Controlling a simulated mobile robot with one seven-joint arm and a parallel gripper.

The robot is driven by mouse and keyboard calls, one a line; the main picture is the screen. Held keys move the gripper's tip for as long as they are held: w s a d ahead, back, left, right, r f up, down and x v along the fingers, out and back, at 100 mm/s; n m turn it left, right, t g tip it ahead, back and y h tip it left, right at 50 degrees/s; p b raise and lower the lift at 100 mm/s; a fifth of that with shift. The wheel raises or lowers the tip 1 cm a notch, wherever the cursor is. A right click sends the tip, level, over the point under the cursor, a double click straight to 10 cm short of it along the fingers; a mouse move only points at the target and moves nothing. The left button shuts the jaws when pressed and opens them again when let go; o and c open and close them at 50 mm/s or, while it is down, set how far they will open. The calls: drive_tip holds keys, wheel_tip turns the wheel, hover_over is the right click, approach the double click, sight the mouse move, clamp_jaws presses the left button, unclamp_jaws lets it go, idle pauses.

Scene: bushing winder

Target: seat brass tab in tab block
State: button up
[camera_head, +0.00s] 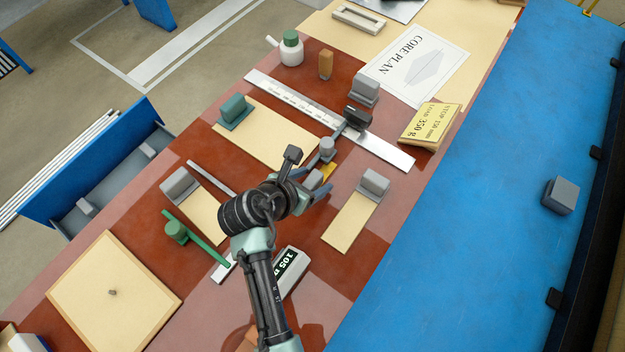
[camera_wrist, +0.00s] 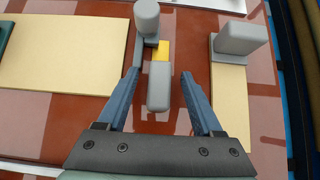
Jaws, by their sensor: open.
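The brass tab (camera_wrist: 163,50) is a small yellow piece on the red-brown table, just past a grey block (camera_wrist: 158,84) in the wrist view. It also shows in the head view (camera_head: 328,171). I cannot tell whether the tab and this block are joined, or whether the block is the tab block. My gripper (camera_wrist: 159,73) is open, its two blue fingers on either side of the grey block with gaps on both sides. In the head view my gripper (camera_head: 323,173) is low over the table. A rounded grey post (camera_wrist: 147,20) stands just beyond the tab.
A steel rule (camera_head: 385,152) and a dark clamp-like piece (camera_head: 357,117) lie beyond. Grey blocks stand on cream boards to the right (camera_head: 345,227) and left (camera_head: 205,215). A wide blue surface (camera_head: 440,230) is at right.

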clamp_jaws()
idle(0.4)
